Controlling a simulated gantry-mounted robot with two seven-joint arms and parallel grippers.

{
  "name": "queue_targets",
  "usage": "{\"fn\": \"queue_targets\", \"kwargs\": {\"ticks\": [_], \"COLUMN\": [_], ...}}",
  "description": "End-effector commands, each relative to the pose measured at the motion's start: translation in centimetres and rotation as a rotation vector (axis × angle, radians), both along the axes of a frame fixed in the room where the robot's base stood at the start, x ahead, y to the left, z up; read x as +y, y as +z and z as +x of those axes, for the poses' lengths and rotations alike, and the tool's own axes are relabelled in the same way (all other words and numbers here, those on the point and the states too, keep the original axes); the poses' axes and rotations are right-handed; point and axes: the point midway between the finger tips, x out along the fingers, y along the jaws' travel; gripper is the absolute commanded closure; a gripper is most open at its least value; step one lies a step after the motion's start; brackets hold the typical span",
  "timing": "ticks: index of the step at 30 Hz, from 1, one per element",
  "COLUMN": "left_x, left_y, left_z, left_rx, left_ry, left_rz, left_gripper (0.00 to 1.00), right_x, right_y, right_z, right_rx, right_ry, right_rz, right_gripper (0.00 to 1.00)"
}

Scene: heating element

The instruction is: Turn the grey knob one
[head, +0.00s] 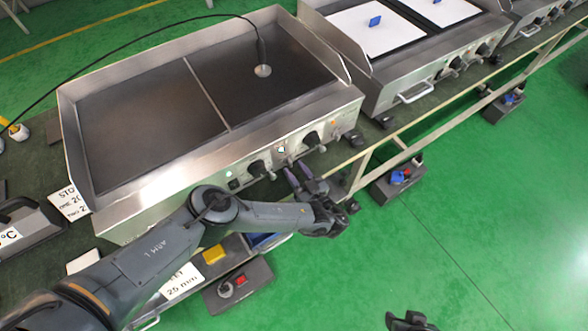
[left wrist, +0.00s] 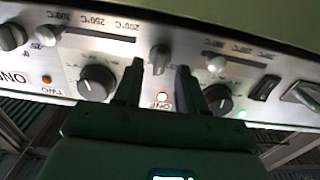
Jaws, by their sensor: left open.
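A small grey knob (left wrist: 158,56) sits on the heating appliance's front panel in the left wrist view. A "ONE" label shows below it, near a small lit lamp (left wrist: 162,97). My left gripper (left wrist: 160,67) is open, with one dark finger on each side of the grey knob in the picture. I cannot tell whether the fingers touch it. In the head view my left gripper (head: 298,172) is in front of the panel, between two black knobs. A dark part at the bottom edge, probably my right gripper (head: 411,322), is cut off there.
Black knobs flank the fingers: one (left wrist: 97,82) by a "TWO" label, another (left wrist: 218,97) to the right. White slider caps (left wrist: 217,63) and a switch (left wrist: 264,88) are close by. The flat griddle plate (head: 150,112) lies behind. Open green floor (head: 480,220) is at right.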

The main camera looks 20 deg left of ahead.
Motion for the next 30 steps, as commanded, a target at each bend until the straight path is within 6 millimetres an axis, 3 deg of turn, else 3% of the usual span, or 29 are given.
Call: {"fn": "queue_targets", "kwargs": {"ticks": [6, 15, 23, 30], "left_x": [1.10, 1.22, 1.21, 1.21], "left_y": [-0.04, -0.02, -0.03, -0.02], "left_z": [0.77, 0.85, 0.85, 0.83], "left_rx": [0.000, 0.001, 0.001, -0.001], "left_ry": [0.001, 0.000, 0.001, 0.001], "left_rz": [0.000, 0.000, 0.000, -0.002], "left_gripper": [0.60, 0.60, 0.98, 1.00], "right_x": [-0.01, -0.13, -0.29, -0.27], "right_y": [-0.23, -0.22, -0.24, -0.23], "right_z": [0.00, 0.00, -0.02, -0.02], "right_rx": [0.000, -0.001, -0.001, -0.001], "right_ry": [0.000, 0.003, 0.007, 0.006], "right_rz": [0.000, -0.005, -0.012, -0.010], "right_gripper": [0.57, 0.57, 0.57, 0.57]}}
